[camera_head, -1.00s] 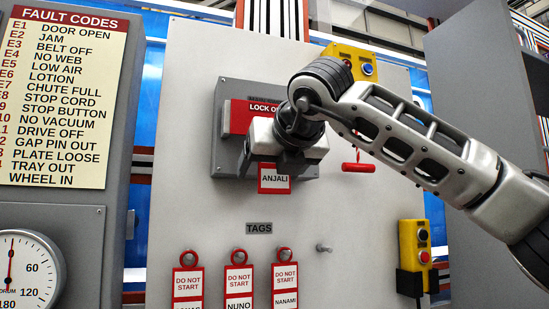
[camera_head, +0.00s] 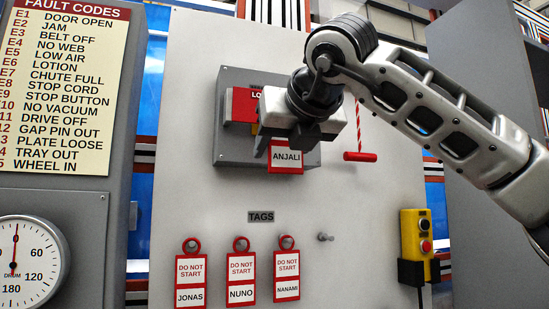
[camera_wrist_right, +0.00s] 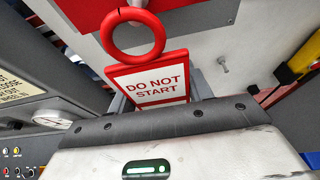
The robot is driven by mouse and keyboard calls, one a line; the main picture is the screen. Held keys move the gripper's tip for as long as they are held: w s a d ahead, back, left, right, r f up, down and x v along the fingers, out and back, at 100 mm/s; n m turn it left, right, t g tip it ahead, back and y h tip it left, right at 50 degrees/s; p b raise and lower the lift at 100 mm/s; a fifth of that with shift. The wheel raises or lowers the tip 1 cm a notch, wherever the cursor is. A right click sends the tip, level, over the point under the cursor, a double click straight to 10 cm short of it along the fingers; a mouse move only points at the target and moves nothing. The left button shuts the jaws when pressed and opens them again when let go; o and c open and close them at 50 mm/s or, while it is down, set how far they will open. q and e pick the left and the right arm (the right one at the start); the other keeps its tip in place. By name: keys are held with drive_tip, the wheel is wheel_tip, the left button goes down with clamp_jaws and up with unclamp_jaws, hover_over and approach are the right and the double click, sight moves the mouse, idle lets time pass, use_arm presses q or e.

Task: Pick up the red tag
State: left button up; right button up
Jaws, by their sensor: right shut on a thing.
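The red tag (camera_head: 287,158), a red-bordered card marked ANJALI at its lower part, is in my right gripper (camera_head: 290,138), in front of the grey lockout box. In the right wrist view the tag (camera_wrist_right: 150,84) reads DO NOT START and has a red ring at its top. Nothing visibly passes through the ring there. My right gripper is shut on the tag and hides part of it. The left gripper is not in view.
The grey lockout box (camera_head: 230,148) with a red plate (camera_head: 240,105) is on the pale panel. Below, three red tags hang under a TAGS label (camera_head: 261,216), with an empty peg (camera_head: 325,237) to their right. A red pull handle (camera_head: 360,157) and yellow button box (camera_head: 415,235) are further right.

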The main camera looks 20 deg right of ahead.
drive_tip(key=s+b, duration=0.2)
drive_tip(key=s, duration=1.2)
drive_tip(key=shift+d, duration=0.2)
drive_tip(key=shift+w, duration=0.1)
